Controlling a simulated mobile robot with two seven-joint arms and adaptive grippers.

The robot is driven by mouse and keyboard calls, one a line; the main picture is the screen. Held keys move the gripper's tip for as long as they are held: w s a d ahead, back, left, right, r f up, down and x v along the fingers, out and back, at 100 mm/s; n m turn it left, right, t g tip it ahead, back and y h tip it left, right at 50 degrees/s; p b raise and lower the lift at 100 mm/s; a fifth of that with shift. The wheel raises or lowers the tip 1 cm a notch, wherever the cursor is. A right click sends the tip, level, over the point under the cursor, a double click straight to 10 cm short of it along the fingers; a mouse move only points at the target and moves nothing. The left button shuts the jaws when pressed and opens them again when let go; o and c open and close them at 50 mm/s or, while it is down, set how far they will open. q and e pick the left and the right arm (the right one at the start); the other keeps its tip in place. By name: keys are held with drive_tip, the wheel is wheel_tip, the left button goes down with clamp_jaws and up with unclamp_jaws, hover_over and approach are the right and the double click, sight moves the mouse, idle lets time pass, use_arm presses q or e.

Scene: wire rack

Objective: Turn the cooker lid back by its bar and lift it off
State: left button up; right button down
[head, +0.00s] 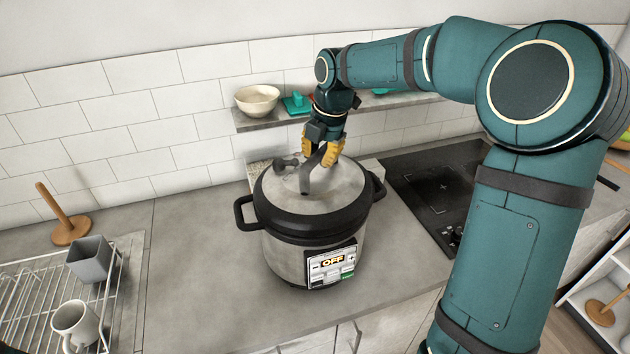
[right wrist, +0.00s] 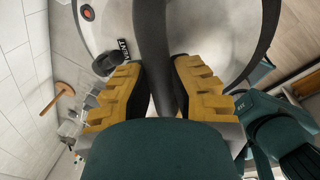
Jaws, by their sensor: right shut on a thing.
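The cooker (head: 287,258) is a steel pot with black side handles, and its front panel reads OFF. Its lid (head: 335,190) sits on top with a black rim. A dark bar (head: 307,176) stands up from the lid. My right gripper (head: 324,158) comes down from above with its yellow fingers shut on the bar. In the right wrist view the bar (right wrist: 151,45) runs between the yellow fingers, over the pale lid (right wrist: 200,25). A dark knob by a VENT label (right wrist: 124,48) shows beside it. My left gripper is not in view.
A black cooktop (head: 440,185) lies right of the cooker. A wall shelf (head: 262,122) with a cream bowl (head: 257,100) is behind. At left are a wire rack (head: 40,310), a grey cup (head: 90,260), a white mug (head: 77,324) and a wooden holder (head: 70,231). The counter left of the cooker is clear.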

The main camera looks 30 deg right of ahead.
drive_tip(key=shift+r+t+b, duration=0.45)
drive_tip(key=shift+r+t, duration=0.05)
drive_tip(key=shift+r, duration=0.5)
idle(1.0)
drive_tip(key=shift+r+y, duration=0.3)
drive_tip(key=shift+r, duration=0.1)
idle(0.9)
drive_tip(key=shift+r, duration=0.1)
drive_tip(key=shift+r+p, duration=1.2)
drive_tip(key=shift+r, duration=0.25)
drive_tip(key=shift+s+f, duration=0.1)
